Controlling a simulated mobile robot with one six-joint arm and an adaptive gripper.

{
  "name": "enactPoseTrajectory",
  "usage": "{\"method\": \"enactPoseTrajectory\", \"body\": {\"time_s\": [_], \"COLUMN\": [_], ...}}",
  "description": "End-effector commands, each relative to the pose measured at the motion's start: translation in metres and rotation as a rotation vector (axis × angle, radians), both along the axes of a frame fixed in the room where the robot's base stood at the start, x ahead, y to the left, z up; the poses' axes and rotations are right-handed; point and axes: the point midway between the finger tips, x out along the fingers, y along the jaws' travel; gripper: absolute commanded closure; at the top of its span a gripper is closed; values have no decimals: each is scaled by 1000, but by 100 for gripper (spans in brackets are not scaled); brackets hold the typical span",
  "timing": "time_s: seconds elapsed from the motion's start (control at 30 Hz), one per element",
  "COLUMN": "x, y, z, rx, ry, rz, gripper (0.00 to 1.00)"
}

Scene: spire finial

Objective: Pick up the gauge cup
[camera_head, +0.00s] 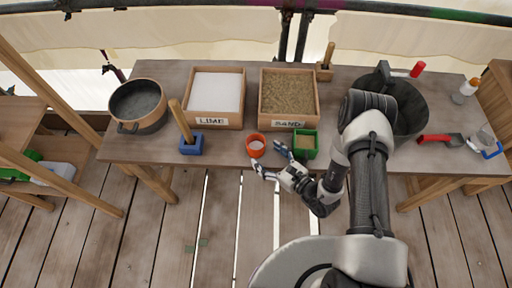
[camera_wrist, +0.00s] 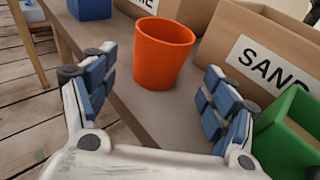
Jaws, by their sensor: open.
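The gauge cup looks to be the orange-red round cup (camera_head: 255,145), standing upright at the front edge of the workbench (camera_head: 230,154), in front of the gap between the LIME and SAND boxes. My gripper (camera_head: 270,160) is open and empty, just in front of the cup and slightly right of it. In the wrist view the orange cup (camera_wrist: 163,52) shows whole between and beyond the two blue-padded fingers (camera_wrist: 153,88), with no finger visibly touching it. Its inside is mostly hidden there; in the head view it looks pale inside.
A green box (camera_head: 305,144) stands close to my right finger. The LIME box (camera_head: 215,118) and SAND box (camera_head: 289,124) stand behind the cup. A blue block with a wooden handle (camera_head: 192,145) is to the left, a pot (camera_head: 138,106) farther left, and a dark bucket (camera_head: 410,105) right.

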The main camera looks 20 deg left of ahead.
Motion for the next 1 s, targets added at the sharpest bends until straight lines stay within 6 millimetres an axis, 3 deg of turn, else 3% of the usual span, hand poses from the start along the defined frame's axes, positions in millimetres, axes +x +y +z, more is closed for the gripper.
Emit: {"method": "enactPoseTrajectory", "body": {"time_s": [0.23, 0.57, 1.0], "x": [16, 21, 21], "y": [33, 39, 38], "z": [-9, -9, -9], "rx": [0, 0, 0], "ry": [-2, -1, -1], "rz": [5, 1, 1], "gripper": [22, 22, 51]}}
